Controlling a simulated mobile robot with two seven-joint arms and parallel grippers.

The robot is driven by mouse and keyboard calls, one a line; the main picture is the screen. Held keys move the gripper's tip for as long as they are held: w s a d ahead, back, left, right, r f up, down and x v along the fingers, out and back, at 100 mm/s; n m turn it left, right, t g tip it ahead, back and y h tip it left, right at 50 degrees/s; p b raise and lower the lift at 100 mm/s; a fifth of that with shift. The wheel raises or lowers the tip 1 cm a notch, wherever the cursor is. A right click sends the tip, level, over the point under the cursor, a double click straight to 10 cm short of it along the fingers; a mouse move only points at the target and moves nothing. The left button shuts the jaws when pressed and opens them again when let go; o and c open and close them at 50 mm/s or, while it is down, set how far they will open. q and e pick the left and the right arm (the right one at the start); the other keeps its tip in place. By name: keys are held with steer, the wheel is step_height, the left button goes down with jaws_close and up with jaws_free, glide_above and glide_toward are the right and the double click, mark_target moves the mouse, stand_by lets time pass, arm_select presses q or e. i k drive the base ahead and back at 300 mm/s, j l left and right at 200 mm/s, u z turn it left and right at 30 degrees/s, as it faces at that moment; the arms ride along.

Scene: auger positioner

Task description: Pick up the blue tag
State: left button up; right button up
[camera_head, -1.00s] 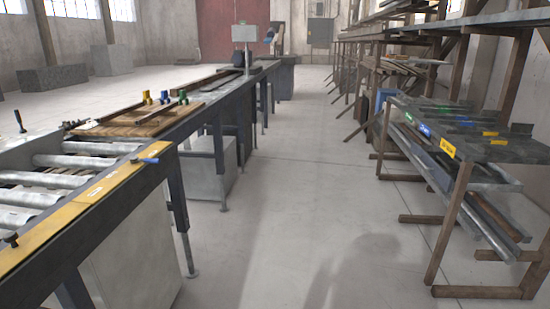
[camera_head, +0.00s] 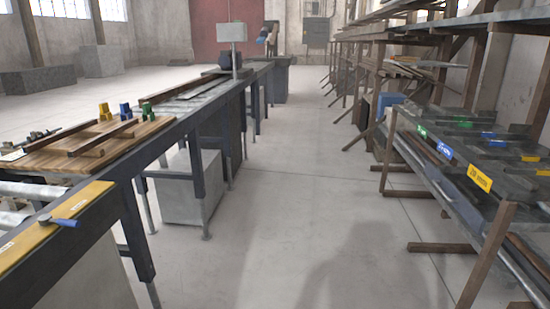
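A small upright blue piece (camera_head: 125,110) stands on a wooden board (camera_head: 60,163) on the left bench, between a yellow piece (camera_head: 104,112) and a green piece (camera_head: 146,112). On the right rack, a blue label (camera_head: 445,151) is on the front edge between a green and a yellow label, and a flat blue piece (camera_head: 488,135) lies on the top. I cannot tell which of these is the blue tag. Neither of my grippers is in view.
A long bench with rollers (camera_head: 25,190) runs along the left; a blue-handled lever (camera_head: 58,220) sits on its yellow edge. The rack (camera_head: 415,140) with a yellow label (camera_head: 480,178) and wooden legs stands at right. The concrete aisle (camera_head: 290,200) between them is clear.

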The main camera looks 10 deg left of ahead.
mark_target(125, 109)
steer(key=i, duration=1.2)
